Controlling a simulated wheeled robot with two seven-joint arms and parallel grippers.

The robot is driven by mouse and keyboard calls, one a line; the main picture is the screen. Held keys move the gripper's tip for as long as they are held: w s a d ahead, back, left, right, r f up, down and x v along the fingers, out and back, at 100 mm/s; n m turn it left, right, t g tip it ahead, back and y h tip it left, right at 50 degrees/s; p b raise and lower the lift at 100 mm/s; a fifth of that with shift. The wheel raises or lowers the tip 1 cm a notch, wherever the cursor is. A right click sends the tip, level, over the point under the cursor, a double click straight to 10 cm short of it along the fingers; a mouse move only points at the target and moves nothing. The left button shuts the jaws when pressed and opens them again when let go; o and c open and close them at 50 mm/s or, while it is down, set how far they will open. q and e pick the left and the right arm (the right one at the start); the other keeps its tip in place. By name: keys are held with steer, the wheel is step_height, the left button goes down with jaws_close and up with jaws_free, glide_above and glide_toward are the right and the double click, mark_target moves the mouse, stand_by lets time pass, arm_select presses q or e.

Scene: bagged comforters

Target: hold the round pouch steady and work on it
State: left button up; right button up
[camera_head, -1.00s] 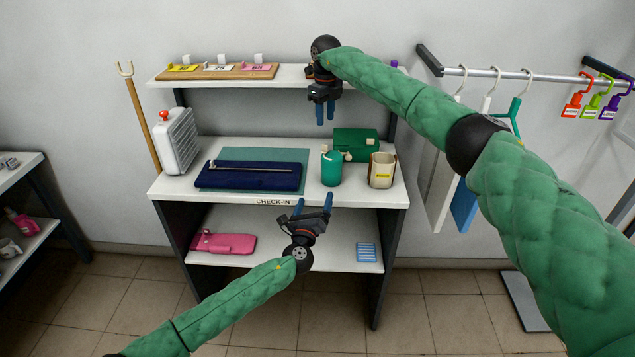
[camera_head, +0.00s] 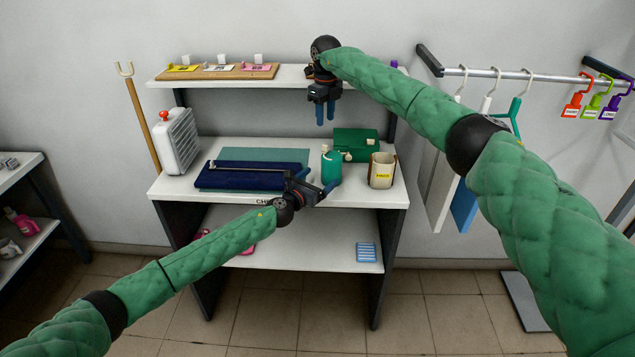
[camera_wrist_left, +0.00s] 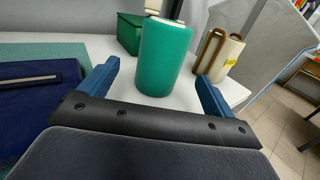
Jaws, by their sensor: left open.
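The round pouch (camera_head: 331,165) is a green upright cylinder with a pale top, standing on the white check-in counter (camera_head: 365,198). My left gripper (camera_head: 320,179) is open at the counter's front, right by the pouch. In the left wrist view the pouch (camera_wrist_left: 164,60) stands between the lines of the two blue fingers, with a gap on each side. The gripper is not closed on it. My right gripper (camera_head: 325,112) hangs above the counter, fingers down and apart from the pouch; its opening is unclear.
A navy flat case (camera_head: 235,177) lies left on a teal mat (camera_head: 262,154). A green box (camera_head: 356,141) stands behind the pouch and a cream holder (camera_head: 381,170) to its right. A white heater-like unit (camera_head: 177,142) stands at the left end. The upper shelf (camera_head: 290,75) overhangs the back.

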mark_target(331, 170)
arm_select(q)
steer(key=shift+d+f, duration=0.1)
steer(key=shift+f, duration=0.25)
steer(key=shift+x, duration=3.7)
steer(key=shift+f, duration=0.1)
steer(key=shift+c, duration=0.2)
steer(key=c, duration=1)
